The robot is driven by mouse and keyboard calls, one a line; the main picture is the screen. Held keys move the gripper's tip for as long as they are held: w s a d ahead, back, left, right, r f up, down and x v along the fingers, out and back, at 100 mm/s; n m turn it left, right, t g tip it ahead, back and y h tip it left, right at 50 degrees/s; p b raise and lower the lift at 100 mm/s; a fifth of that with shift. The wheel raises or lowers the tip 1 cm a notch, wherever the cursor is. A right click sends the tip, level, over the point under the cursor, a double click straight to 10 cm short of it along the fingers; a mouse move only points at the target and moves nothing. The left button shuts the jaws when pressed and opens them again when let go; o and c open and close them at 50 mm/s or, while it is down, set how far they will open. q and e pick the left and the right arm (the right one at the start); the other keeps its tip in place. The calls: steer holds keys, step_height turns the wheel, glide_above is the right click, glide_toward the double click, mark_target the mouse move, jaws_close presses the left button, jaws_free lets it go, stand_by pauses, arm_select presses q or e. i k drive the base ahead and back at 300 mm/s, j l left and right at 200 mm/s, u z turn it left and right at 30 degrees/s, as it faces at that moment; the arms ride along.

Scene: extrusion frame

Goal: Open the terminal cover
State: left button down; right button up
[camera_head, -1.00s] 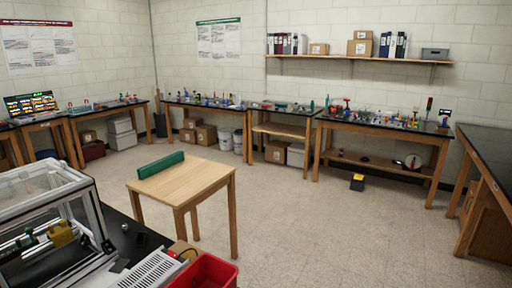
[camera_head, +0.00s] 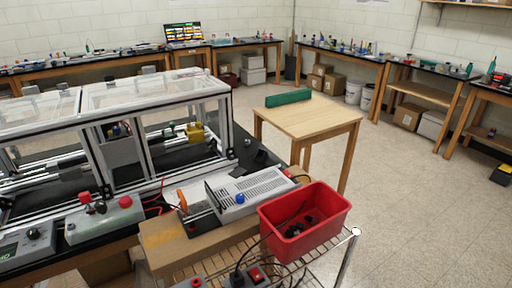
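A small orange part (camera_head: 183,202) and red wires (camera_head: 160,196) are next to that end. A blue knob (camera_head: 240,198) shows on the box's near side. Neither of my grippers is in view.
The aluminium-framed enclosure (camera_head: 229,115) with clear panels fills the left. A red bin (camera_head: 325,235) holding dark items stands on a wire rack (camera_head: 347,245) just in front of the box. A wooden table (camera_head: 325,120) with a green block is behind.

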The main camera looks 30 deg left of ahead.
mark_target(180, 194)
steer(key=u, duration=1.3)
steer(key=i+l+u, duration=0.1)
steer(key=l, duration=1.15)
